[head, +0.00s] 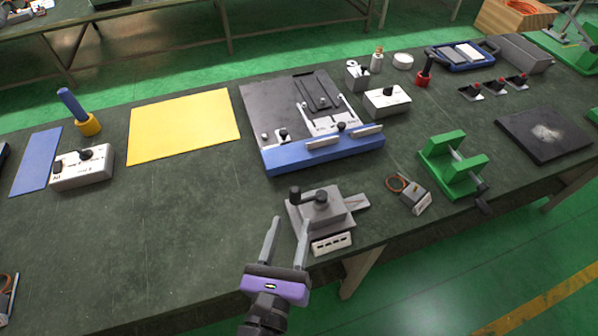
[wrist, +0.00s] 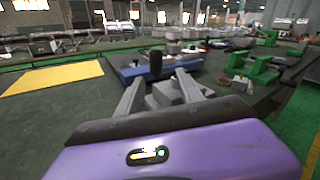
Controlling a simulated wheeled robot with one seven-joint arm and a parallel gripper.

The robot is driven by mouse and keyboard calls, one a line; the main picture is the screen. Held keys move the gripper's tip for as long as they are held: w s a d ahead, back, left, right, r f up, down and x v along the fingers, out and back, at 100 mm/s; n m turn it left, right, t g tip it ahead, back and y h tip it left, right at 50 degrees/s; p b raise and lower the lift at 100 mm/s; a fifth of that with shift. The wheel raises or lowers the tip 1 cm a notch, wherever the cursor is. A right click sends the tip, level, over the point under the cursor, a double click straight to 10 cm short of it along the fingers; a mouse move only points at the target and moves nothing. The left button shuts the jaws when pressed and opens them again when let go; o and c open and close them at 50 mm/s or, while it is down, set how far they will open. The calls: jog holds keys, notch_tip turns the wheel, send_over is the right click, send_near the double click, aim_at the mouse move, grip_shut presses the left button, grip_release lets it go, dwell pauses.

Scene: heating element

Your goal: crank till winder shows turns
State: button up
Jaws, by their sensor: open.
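The winder (head: 325,209) is a grey block near the table's front edge, with a dark crank and knob (head: 296,193) on top and a white counter strip (head: 331,243) on its front. The counter digits are too small to read. My gripper (head: 287,222) is open and empty, its two grey fingers pointing at the winder from the front left. In the head view the right finger overlaps the winder's left side; I cannot tell whether they touch. In the wrist view the dark upright knob (wrist: 155,64) shows beyond and between the fingertips.
A blue-fronted black fixture (head: 325,150) stands behind the winder. A coil with a small meter (head: 410,194) and a green stand (head: 453,165) are to the right. A yellow mat (head: 183,124) lies back left. The table (head: 150,230) is clear to the left of my gripper.

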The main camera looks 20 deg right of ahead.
aim_at(293, 199)
jog(key=w+m, duration=0.1)
jog(key=w+r+m, duration=0.1)
jog(key=shift+w+d+r+m+h, duration=0.25)
jog(key=shift+d+m+h, duration=0.05)
jog(key=shift+d+h, duration=0.1)
jog(key=shift+w+d, duration=0.2)
jog(key=shift+w, duration=0.1)
jog(key=p+x, duration=0.2)
jog(key=x, duration=0.5)
jog(key=shift+w+d+f+p, duration=0.1)
jog(key=shift+d+p, duration=0.1)
jog(key=shift+p, duration=0.1)
grip_shut()
dwell(0.5)
